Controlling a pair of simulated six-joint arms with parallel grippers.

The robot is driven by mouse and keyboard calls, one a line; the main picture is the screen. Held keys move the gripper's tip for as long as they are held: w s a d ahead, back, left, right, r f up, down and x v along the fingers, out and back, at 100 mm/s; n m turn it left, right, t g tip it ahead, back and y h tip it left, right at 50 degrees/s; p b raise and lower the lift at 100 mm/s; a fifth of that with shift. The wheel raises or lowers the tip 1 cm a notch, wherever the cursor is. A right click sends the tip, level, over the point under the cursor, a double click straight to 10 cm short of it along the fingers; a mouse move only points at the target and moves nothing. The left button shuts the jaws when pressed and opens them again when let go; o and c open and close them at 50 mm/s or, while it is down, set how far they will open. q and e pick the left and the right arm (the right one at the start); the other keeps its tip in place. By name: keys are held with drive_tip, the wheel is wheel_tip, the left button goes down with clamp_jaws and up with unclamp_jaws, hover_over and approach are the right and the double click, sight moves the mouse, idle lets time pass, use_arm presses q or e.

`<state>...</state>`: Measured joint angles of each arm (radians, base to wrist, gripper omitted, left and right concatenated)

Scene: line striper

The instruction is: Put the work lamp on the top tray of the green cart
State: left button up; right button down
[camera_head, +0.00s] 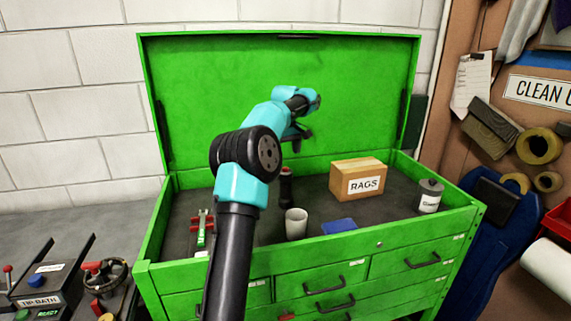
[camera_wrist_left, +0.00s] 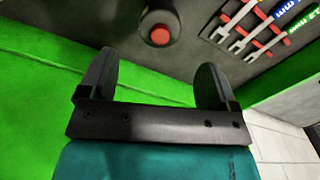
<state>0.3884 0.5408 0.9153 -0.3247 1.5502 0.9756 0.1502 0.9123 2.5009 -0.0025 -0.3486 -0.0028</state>
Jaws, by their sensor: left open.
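The green cart (camera_head: 155,240) stands in the middle with its lid raised. Its dark-floored top tray (camera_head: 265,230) is open to view. A dark upright cylinder with a red top (camera_head: 286,187) stands in the tray; I cannot tell whether it is the work lamp. It also shows in the left wrist view, its red top (camera_wrist_left: 160,34) beyond the fingers. No other thing is clearly the lamp. My left gripper (camera_head: 301,132) is above the tray, near the raised lid. In the left wrist view its two fingers (camera_wrist_left: 152,78) are apart with nothing between them. My right gripper is not in view.
A control panel (camera_head: 40,285) is at lower left.

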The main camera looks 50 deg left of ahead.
use_arm(q)
drive_tip(key=shift+r, duration=1.4)
